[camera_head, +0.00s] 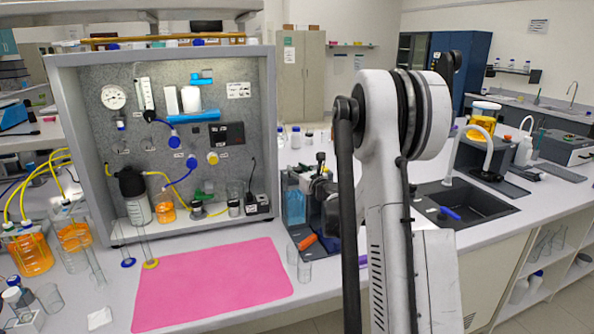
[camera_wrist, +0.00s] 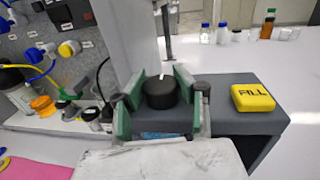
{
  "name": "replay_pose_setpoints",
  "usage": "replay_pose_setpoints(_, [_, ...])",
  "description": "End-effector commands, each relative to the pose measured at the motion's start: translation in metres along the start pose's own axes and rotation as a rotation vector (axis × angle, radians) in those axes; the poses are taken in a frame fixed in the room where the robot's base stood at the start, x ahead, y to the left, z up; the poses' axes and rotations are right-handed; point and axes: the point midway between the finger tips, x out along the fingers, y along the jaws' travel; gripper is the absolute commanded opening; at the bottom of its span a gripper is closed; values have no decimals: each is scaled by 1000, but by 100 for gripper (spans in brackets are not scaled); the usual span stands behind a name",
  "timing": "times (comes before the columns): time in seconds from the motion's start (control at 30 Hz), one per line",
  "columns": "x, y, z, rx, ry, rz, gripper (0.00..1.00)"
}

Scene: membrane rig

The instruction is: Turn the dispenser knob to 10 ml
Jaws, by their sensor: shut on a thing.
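The dispenser knob (camera_wrist: 160,95) is a round black cap with a white mark on its far side in the wrist view. It sits on the dark grey dispenser body (camera_wrist: 240,125). My gripper (camera_wrist: 160,86) has its green-edged fingers on both sides of the knob and is shut on it. A yellow block marked FILL (camera_wrist: 253,98) is on the dispenser to the right of the knob. In the head view the dispenser (camera_head: 313,241) stands right of the grey panel, partly hidden by my arm. The knob's scale cannot be read.
The framed panel (camera_head: 265,130) with gauges, valves and bottles stands close left of the dispenser. A pink mat (camera_head: 212,283) lies in front. Small beakers (camera_head: 304,271) stand before the dispenser. A dark sink (camera_head: 470,205) is at the right.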

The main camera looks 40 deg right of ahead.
Motion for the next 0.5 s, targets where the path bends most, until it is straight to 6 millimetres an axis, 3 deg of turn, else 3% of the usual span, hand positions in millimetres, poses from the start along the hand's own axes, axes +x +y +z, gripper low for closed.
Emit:
replay_pose_setpoints(0.27, [0, 2, -2, 0, 3, -115, 1])
replay_pose_setpoints(0.5, [0, 3, -4, 0, 8, -314, 1])
